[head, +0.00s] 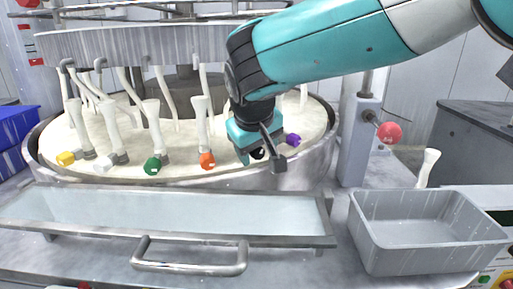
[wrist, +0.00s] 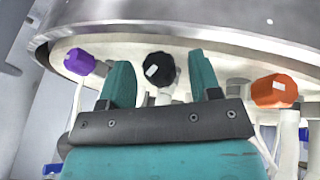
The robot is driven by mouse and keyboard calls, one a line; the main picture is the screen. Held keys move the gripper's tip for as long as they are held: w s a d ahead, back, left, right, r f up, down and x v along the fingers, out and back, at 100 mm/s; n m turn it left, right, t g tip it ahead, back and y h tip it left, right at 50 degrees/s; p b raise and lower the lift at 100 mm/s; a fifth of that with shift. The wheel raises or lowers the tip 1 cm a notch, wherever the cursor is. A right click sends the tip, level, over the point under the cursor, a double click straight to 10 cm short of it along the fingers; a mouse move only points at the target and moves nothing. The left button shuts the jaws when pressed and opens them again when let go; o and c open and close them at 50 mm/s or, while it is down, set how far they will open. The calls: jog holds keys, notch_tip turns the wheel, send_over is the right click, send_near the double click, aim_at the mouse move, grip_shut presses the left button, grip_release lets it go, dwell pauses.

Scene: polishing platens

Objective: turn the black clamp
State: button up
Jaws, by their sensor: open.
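The black clamp (wrist: 159,69) is a dark knob with a white mark, seen in the wrist view between the two teal fingers of my gripper (wrist: 162,70). The fingers are apart, with a gap on each side of the knob; I see no contact. How deep the knob sits between them is hard to tell. In the head view my gripper (head: 254,146) is at the front rim of the round platen, and the black clamp (head: 257,154) shows only as a small dark part, mostly hidden by the gripper.
The purple clamp (head: 292,140) is close on the right, and the orange clamp (head: 207,160) on the left. The green clamp (head: 152,166), white clamp (head: 106,164) and yellow clamp (head: 66,158) lie farther left. A trough (head: 170,240) and grey bin (head: 430,255) stand in front.

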jog(key=c, duration=0.9)
jog(key=shift+s+a+r+h+p, duration=0.15)
jog(key=shift+r+h+p, duration=0.2)
jog(key=shift+p, duration=0.75)
jog(key=shift+t+h+p, duration=0.4)
jog(key=shift+h+p, duration=0.15)
jog(key=shift+p, duration=0.3)
jog(key=shift+f+n+t+h+p, duration=0.2)
jog(key=shift+n+t+h+p, duration=0.3)
jog(key=shift+p, duration=0.55)
jog(key=shift+f+h+p, duration=0.25)
jog(key=shift+h+p, duration=0.05)
jog(key=shift+h, duration=0.2)
jog(key=o, duration=0.9)
